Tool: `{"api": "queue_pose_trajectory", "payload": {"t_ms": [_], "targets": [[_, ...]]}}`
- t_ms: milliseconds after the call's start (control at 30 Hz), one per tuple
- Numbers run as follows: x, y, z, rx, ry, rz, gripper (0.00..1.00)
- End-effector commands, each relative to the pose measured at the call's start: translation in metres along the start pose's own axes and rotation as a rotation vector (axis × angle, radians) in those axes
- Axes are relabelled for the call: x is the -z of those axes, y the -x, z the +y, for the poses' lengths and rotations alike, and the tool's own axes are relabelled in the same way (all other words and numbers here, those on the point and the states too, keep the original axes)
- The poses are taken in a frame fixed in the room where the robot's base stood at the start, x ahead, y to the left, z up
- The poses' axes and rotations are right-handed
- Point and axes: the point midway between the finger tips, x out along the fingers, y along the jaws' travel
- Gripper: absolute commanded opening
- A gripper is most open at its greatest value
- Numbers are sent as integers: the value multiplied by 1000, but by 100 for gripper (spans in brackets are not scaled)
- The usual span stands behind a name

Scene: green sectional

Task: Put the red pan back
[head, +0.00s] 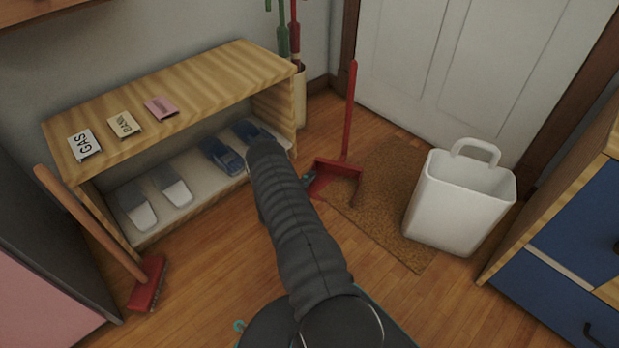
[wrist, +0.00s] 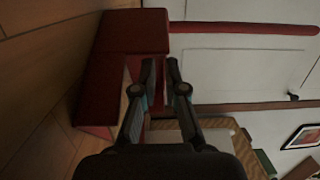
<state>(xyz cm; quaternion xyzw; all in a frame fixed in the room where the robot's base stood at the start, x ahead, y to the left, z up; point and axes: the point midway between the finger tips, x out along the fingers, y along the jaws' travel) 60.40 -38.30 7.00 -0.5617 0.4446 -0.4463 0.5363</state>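The red pan (head: 337,178) is a dustpan with a long upright red handle (head: 350,110). It stands on the floor at the left edge of the brown doormat. In the wrist view its red body (wrist: 125,35) fills the upper left, and the handle (wrist: 245,28) runs across the top. My gripper (head: 308,180) is at the pan's left side in the head view, partly hidden by my arm. In the wrist view the fingers (wrist: 160,65) are apart, with their tips in front of the pan's edge. Whether they touch it is unclear.
A wooden shoe shelf (head: 210,78) with several shoes stands left. A holder (head: 299,95) with green and red handles stands behind. A white bin (head: 455,210) stands right on the doormat (head: 385,190), near a blue-drawer cabinet (head: 575,240).

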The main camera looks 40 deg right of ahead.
Motion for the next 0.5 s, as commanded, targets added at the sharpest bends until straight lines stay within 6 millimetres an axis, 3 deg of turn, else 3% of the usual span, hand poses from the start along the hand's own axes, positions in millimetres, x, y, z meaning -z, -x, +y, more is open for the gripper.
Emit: {"api": "queue_pose_trajectory", "payload": {"t_ms": [333, 500], "targets": [[0, 0, -2, 1, 0, 0, 31], [0, -1, -19, 1, 0, 0, 31]]}}
